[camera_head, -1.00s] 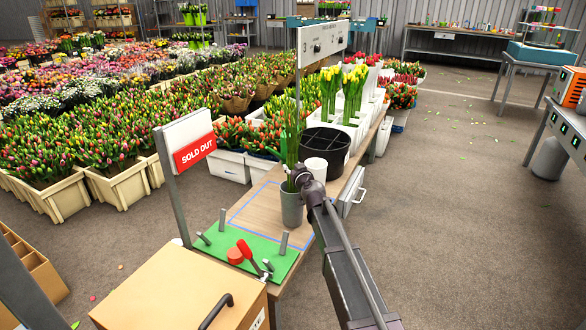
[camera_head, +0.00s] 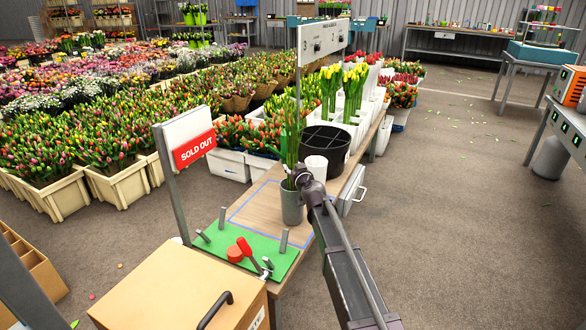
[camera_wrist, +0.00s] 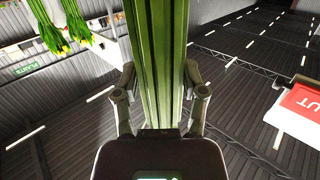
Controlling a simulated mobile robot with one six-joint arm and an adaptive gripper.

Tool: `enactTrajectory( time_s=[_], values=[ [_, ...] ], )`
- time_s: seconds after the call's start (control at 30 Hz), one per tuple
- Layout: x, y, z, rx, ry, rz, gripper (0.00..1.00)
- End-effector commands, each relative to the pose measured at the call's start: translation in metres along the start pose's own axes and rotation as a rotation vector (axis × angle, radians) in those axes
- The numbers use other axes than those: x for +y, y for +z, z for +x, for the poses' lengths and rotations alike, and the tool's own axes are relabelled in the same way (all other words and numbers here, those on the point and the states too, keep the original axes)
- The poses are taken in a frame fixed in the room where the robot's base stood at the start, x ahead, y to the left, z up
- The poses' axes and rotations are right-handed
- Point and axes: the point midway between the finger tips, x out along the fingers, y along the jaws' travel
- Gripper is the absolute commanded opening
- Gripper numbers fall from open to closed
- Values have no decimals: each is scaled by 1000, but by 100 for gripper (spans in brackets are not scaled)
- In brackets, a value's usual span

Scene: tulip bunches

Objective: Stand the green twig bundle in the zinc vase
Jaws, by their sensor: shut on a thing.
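The green twig bundle (camera_head: 290,143) stands upright with its lower end inside the zinc vase (camera_head: 292,206), a grey cylinder on the wooden table. My gripper (camera_head: 299,177) is at the vase's rim on its right side and is shut on the bundle. In the wrist view the green stems (camera_wrist: 158,60) run between the two fingers (camera_wrist: 159,92), which press on them from both sides. The bundle's foot is hidden inside the vase, so I cannot tell whether it touches the bottom.
A white cup (camera_head: 316,167) and a black divided bucket (camera_head: 326,144) stand just behind the vase. A green board (camera_head: 240,252) with metal pegs and a red-handled clamp lies in front. A "SOLD OUT" sign (camera_head: 190,143) stands at left.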

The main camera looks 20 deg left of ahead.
Motion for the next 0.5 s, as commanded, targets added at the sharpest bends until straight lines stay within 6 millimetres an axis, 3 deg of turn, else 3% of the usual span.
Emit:
enactTrajectory(
  time_s=[0.1, 0.13, 0.27, 0.5],
  values=[
    [0, 3, 0, 0, 1, 0, 0],
    [0, 3, 0, 0, 1, 0, 58],
    [0, 2, 0, 0, 0, 0, 95],
    [0, 2, 0, 0, 0, 0, 95]
  ],
)
